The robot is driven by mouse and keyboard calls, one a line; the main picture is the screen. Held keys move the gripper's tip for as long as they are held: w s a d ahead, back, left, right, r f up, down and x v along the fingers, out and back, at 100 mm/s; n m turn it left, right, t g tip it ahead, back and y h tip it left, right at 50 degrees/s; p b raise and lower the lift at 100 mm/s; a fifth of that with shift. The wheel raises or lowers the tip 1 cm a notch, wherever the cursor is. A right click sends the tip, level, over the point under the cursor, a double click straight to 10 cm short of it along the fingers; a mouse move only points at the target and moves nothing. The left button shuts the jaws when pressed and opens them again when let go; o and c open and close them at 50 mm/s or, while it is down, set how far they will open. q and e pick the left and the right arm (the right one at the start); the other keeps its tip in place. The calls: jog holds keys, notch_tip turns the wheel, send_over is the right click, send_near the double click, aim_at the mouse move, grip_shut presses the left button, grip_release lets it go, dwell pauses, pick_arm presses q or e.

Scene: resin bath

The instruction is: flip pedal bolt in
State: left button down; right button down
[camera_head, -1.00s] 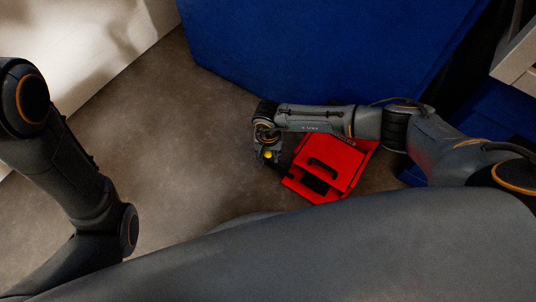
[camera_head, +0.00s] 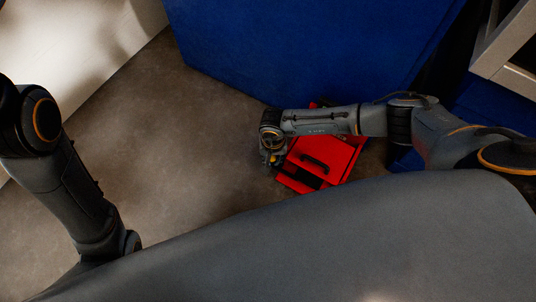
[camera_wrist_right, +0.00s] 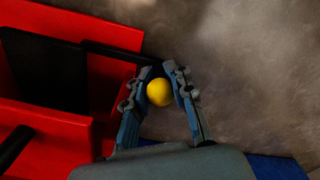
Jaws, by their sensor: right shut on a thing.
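A red pedal box (camera_head: 338,155) with a black handle lies on the floor in the head view, below my right forearm. A yellow ball knob (camera_wrist_right: 160,92) shows in the right wrist view at the end of a thin black rod (camera_wrist_right: 118,53), which runs left to the box. I take this to be the pedal bolt. My right gripper (camera_wrist_right: 162,72) is shut on the knob, one finger on each side. In the head view the right gripper (camera_head: 271,160) is at the box's left side and largely hides the knob. My left gripper is out of view.
A large blue block (camera_head: 310,55) stands behind the box. A pale surface (camera_head: 75,50) is at the upper left and a grey frame (camera_head: 508,50) at the upper right. The brown floor (camera_head: 165,140) left of the box is clear.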

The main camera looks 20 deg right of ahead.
jog(key=shift+s+d, duration=0.2)
jog(key=c, duration=1.1)
grip_release()
jog(key=shift+w+a, duration=0.1)
jog(key=shift+w, duration=0.05)
